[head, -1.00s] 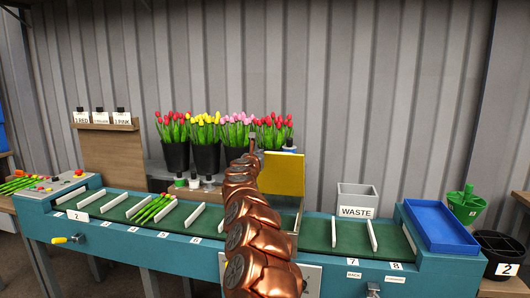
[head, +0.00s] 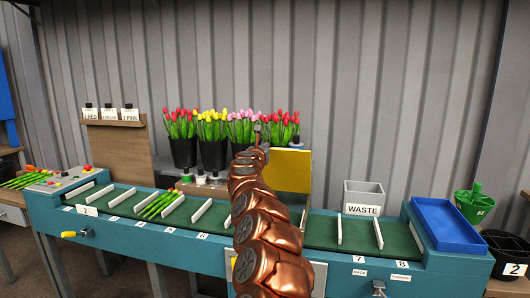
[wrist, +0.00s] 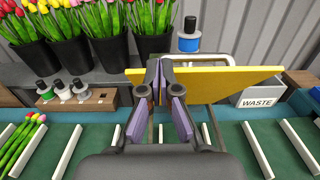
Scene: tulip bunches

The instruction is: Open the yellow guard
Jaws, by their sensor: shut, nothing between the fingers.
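The yellow guard (head: 290,170) is a flat panel that stands upright over the middle of the conveyor in the head view. In the wrist view the guard (wrist: 225,82) is seen almost from above as a yellow slab reaching to the right. My gripper (wrist: 160,72) is shut and empty, with its fingertips at the left part of the guard's upper edge. Whether they touch it cannot be told. In the head view my gripper (head: 260,138) is small, near the guard's upper left, and my copper arm hides part of the conveyor.
Black buckets of tulips (head: 214,153) stand behind the conveyor, left of the guard. A bottle with a blue label (wrist: 188,38) stands behind the guard. The grey WASTE bin (head: 363,197) is to the right. White dividers (head: 378,233) cross the green belt (head: 322,230).

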